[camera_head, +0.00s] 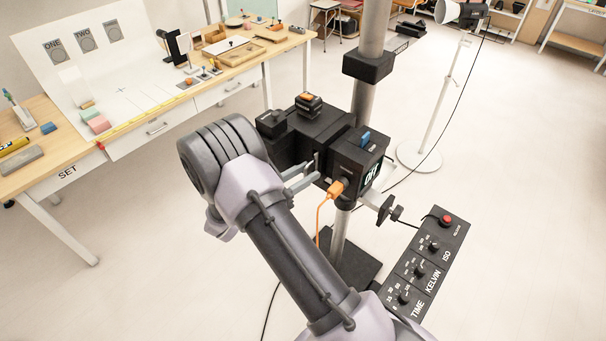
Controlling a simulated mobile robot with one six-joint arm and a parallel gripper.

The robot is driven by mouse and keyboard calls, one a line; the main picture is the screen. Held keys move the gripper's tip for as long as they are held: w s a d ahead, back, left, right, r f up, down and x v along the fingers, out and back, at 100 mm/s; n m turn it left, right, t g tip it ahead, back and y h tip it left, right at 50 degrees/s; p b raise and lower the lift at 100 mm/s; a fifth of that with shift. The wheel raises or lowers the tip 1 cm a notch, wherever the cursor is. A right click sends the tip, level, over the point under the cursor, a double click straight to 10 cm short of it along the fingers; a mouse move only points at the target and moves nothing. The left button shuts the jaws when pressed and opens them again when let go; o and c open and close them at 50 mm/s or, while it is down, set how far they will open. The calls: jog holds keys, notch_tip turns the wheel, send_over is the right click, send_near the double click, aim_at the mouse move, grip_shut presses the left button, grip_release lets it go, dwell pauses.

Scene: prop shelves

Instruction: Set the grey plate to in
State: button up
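My gripper (312,173) reaches toward the left side of a black box-shaped camera device (349,156) on a column. Its two grey fingers appear apart, with a gap between them, and I see nothing clearly held. A small upright grey piece (316,160) shows by the fingertips. It may be the grey plate or part of a finger; I cannot tell which, nor whether they touch. The device's side display (371,176) reads OFF. An orange plug (337,188) with a cable sits at its front, and a blue piece (365,139) stands on top.
A black control panel (427,262) with TIME, KELVIN and ISO knobs and a red button is at lower right. A clamp knob (385,208) juts from the column. A wooden worktable (250,66) stands behind left, a white lamp stand (437,105) behind right. Floor around is mostly clear.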

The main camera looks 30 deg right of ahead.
jog(key=s+a, duration=0.2)
jog(key=a, duration=1.5)
jog(key=shift+s, duration=0.3)
jog(key=shift+a, duration=0.15)
